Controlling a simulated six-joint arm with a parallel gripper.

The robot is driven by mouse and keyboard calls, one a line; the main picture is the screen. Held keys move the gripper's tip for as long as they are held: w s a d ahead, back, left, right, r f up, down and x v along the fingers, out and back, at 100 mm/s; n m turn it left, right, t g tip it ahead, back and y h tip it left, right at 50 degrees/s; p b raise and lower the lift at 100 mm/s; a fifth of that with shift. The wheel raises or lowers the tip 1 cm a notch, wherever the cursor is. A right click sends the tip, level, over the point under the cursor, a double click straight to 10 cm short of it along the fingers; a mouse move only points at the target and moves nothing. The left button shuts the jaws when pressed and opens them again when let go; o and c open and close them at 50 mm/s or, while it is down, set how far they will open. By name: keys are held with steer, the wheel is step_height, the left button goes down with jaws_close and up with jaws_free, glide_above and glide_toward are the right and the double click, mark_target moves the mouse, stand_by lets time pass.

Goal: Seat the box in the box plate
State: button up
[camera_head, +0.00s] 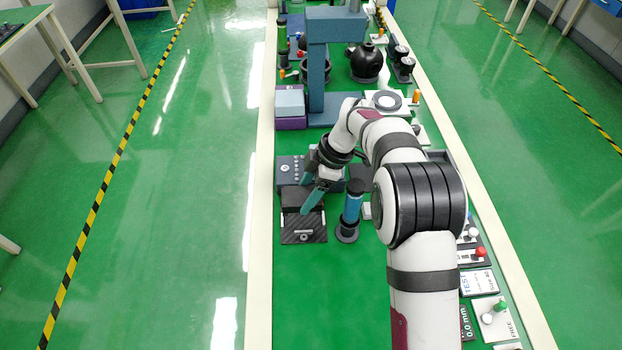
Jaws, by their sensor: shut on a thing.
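My gripper (304,197) reaches down from the right with two teal fingers, shut on a dark box (292,197). The box is black and sits between the fingers, partly covered by them. A dark, patterned plate (304,228) with a pale round mark lies just in front of the box on the bench and appears to be the box plate. The box is at the plate's far edge or just above it. I cannot tell whether they touch, and the place under the box is hidden.
A teal cylinder (351,208) on a dark round base stands close to the right of the plate. A grey panel with buttons (290,169) lies behind the box. A blue-grey column (317,75) stands farther back. The green bench (310,290) is clear in front.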

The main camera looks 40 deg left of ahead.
steer(key=shift+f, duration=2.9)
steer(key=shift+f, duration=1)
steer(key=o, duration=1.5)
steer(key=shift+w, duration=0.1)
steer(key=v, duration=1.5)
steer(key=shift+d+r, duration=0.15)
steer(key=shift+r, duration=0.25)
